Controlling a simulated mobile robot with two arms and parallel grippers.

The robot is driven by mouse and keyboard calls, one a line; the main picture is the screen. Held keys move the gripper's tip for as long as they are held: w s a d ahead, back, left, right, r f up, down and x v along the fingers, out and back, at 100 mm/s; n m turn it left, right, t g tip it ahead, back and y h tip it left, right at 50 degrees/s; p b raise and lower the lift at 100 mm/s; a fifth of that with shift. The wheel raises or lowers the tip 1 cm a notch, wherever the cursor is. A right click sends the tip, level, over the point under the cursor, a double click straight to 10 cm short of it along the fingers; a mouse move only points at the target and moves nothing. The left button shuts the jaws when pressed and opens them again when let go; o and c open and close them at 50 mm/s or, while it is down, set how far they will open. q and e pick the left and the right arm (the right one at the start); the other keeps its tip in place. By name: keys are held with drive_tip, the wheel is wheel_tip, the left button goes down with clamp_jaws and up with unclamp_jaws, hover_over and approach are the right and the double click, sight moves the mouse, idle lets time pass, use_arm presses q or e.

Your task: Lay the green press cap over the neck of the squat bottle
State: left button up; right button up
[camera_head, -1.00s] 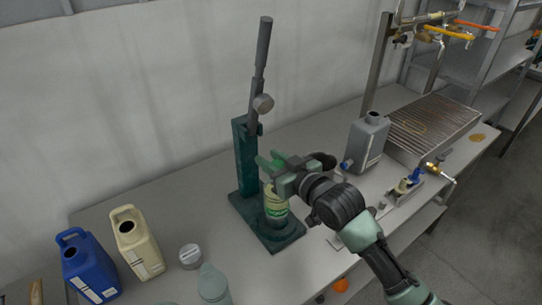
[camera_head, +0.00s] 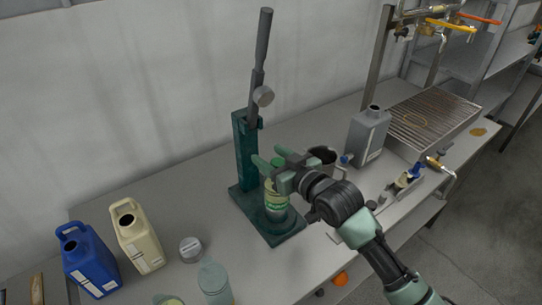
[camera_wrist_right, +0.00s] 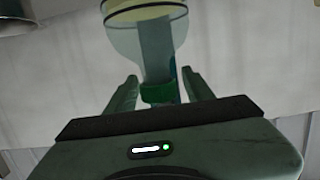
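The clear bottle (camera_head: 274,201) with a yellow-green label stands upright on the base of the dark green lever press (camera_head: 241,150). The green press cap (camera_head: 277,162) sits at the top of its neck; in the right wrist view the cap (camera_wrist_right: 158,93) appears at the neck's end, under the bottle's shoulders (camera_wrist_right: 146,38). Whether it is fully seated, I cannot tell. My right gripper (camera_head: 272,158) is at cap height, its fingers on either side. In the wrist view the right gripper (camera_wrist_right: 159,92) is open, with gaps beside the cap. My left gripper is not in view.
A blue jug (camera_head: 88,262), a cream jug (camera_head: 137,240), a grey round tin (camera_head: 190,249) and a teal bottle (camera_head: 214,283) stand at the left front. A grey canister (camera_head: 367,137) and a wire rack (camera_head: 432,122) are to the right. The press lever (camera_head: 262,50) stands raised.

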drive_tip(key=shift+r, duration=0.1)
drive_tip(key=shift+r, duration=0.35)
drive_tip(key=shift+s+d+r, duration=0.15)
drive_tip(key=shift+r, duration=0.05)
drive_tip(key=b+v, duration=0.2)
drive_tip(key=v, duration=0.9)
drive_tip(key=shift+s+d, duration=0.15)
drive_tip(key=shift+s, duration=0.1)
drive_tip(key=shift+r, duration=0.1)
